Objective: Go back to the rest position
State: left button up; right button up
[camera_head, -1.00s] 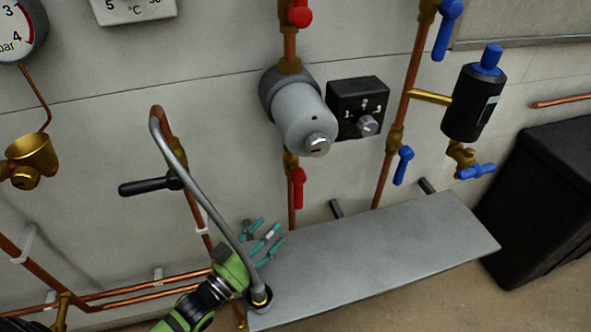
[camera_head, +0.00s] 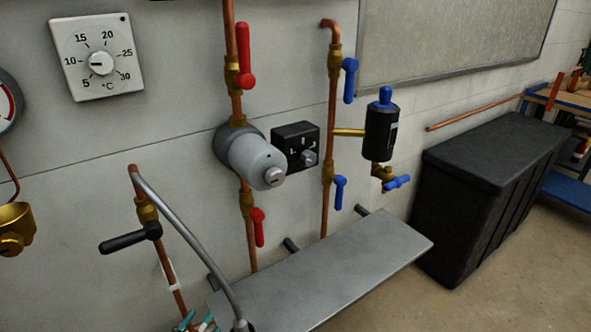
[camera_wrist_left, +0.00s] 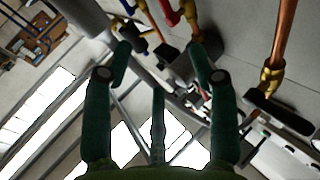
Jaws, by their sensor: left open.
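My left gripper (camera_head: 197,322) shows only as teal fingertips at the bottom edge of the head view, beside the lower end of the grey hose (camera_head: 190,236) and by the left end of the metal shelf (camera_head: 345,272). In the left wrist view my left gripper (camera_wrist_left: 160,70) has its fingers spread apart, with nothing between them. The rest of the left arm is out of the head view. My right gripper is in neither view.
A black-handled valve (camera_head: 130,238) sits left of the hose. The grey cylinder (camera_head: 250,158), red-lever valves (camera_head: 258,228) and black air separator (camera_head: 380,132) stand out from the wall above the shelf. A black bin (camera_head: 480,190) is at right; the floor (camera_head: 520,285) before it is clear.

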pick_arm(q)
jog(key=s+a+f+n+g+y+p, duration=0.1)
jog(key=s+a+f+g+y+p, duration=0.2)
jog(key=f, duration=0.5)
jog(key=s+f+g+y, duration=0.15)
jog(key=s+f, duration=0.25)
jog(key=f, duration=0.5)
jog(key=s+a+f+n+g+y+p, duration=0.15)
jog(key=s+f+g, duration=0.25)
jog(key=f, duration=0.4)
jog(key=s+d+f+g+p, duration=0.1)
jog(key=s+f+g, duration=0.3)
jog(key=s, duration=0.9)
jog(key=s+f+g+y+p, duration=0.1)
jog(key=s+f+g, duration=0.3)
jog(key=s, duration=0.9)
notch_tip(320, 180, down, 3)
jog(key=shift+d+m+p, duration=0.35)
jog(key=shift+p, duration=0.55)
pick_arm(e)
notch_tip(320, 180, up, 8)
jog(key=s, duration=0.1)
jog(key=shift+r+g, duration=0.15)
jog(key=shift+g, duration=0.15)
pick_arm(q)
jog(key=shift+w+g, duration=0.1)
jog(key=shift+g, duration=0.15)
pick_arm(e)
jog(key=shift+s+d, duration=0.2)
